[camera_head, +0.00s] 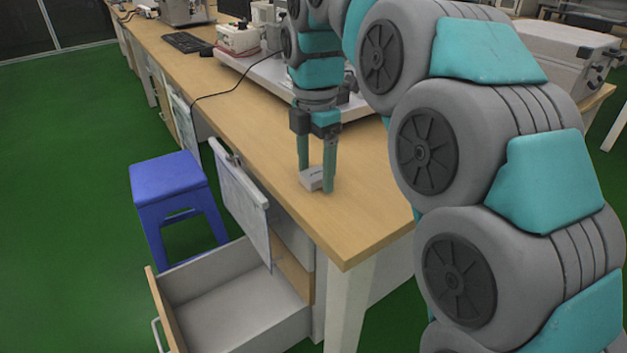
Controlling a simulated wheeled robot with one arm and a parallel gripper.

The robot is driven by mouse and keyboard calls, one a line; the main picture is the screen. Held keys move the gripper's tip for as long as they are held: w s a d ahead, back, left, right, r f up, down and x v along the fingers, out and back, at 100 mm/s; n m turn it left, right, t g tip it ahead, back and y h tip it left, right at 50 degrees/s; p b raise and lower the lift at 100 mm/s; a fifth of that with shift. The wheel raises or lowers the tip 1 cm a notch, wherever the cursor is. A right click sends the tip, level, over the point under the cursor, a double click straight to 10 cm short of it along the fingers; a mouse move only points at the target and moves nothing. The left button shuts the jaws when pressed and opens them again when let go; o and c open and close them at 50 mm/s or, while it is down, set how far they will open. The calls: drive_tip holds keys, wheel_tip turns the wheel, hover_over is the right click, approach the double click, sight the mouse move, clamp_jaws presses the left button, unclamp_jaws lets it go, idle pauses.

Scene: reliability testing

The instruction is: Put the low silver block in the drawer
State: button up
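A low silver block (311,180) lies on the wooden table top near its front edge. My gripper (316,181) points down over it, its two fingers set wide apart on either side of the block. The fingertips are close to the table top. Part of the block is hidden by the right finger, and I cannot tell whether either finger touches it. The drawer (228,337) below the table is pulled out, and its visible inside is empty.
A blue stool (168,175) stands on the green floor left of the table. A hanging sheet (241,200) is at the table's front, above the drawer's back end. Lab devices (238,38) and a keyboard (187,43) are farther back. My arm covers much of the right side.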

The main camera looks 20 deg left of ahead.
clamp_jaws()
idle(0.4)
drive_tip(key=shift+r, duration=0.15)
